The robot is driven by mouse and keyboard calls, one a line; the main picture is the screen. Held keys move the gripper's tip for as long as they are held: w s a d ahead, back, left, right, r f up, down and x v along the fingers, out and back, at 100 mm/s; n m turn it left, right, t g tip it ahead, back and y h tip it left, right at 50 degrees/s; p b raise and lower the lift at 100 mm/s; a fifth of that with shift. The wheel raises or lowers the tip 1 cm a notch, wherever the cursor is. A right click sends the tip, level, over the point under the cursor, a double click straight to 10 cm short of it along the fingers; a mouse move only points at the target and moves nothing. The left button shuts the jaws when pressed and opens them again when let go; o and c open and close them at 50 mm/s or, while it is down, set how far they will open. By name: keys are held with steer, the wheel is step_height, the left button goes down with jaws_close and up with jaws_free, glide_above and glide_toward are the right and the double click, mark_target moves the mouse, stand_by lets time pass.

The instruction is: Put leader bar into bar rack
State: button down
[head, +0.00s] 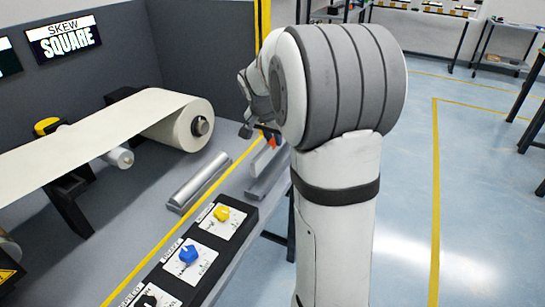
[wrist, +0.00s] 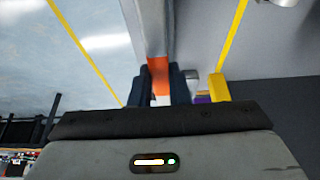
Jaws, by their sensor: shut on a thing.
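My gripper (wrist: 159,90) is shut on the leader bar, with its two dark fingers on either side of the bar's orange part (wrist: 158,74). In the head view my arm hides most of the gripper, and a small orange patch (head: 271,141) shows beside it. A long grey tray-like holder with a silver bar (head: 200,182) lies on the table left of my arm. A second grey elongated piece (head: 266,172) lies right of the yellow line, partly behind my arm. I cannot tell for sure which of these is the bar rack.
A conveyor with a cream belt (head: 105,128) and end roller stands at the left. A control panel with yellow, blue and black knobs (head: 188,254) lies along the table's front. A dark wall with a screen (head: 63,40) stands behind. Open floor (head: 480,180) lies to the right.

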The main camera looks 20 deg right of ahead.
mark_target(273, 154)
steer(key=shift+f, duration=2.75)
steer(key=shift+b, duration=0.35)
steer(key=shift+f, duration=0.25)
steer(key=c, duration=1.4)
jaws_free()
steer(key=shift+r, duration=0.1)
steer(key=shift+o, duration=0.2)
